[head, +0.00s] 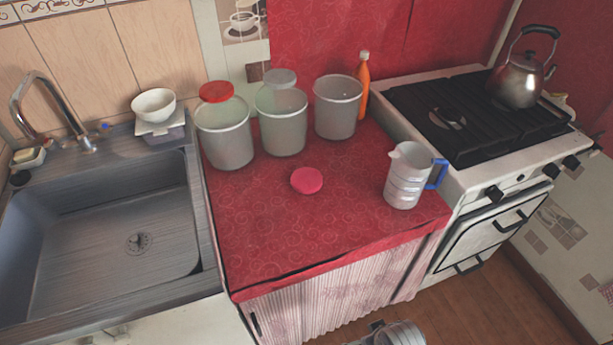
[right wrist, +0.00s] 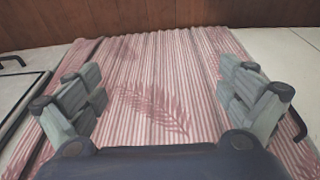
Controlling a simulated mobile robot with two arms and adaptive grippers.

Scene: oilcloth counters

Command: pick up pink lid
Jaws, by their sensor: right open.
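The pink lid (head: 307,180) is a small round disc lying flat on the red oilcloth counter (head: 270,225), near its middle. Nothing covers it in the head view. My right gripper (right wrist: 158,100) is open and empty in the right wrist view, its two fingers wide apart in front of the striped curtain below the counter. In the head view part of my right arm (head: 398,334) shows at the bottom edge, below and to the right of the lid. The lid is not visible in the right wrist view. My left gripper is in neither view.
Three grey canisters (head: 336,112) stand behind the lid, with a red lid (head: 216,91) and a grey lid (head: 280,77) behind them. A measuring jug (head: 406,178) stands at right, an orange bottle (head: 363,88) behind. The sink (head: 110,220) is left, the stove (head: 465,115) right. The counter's front is clear.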

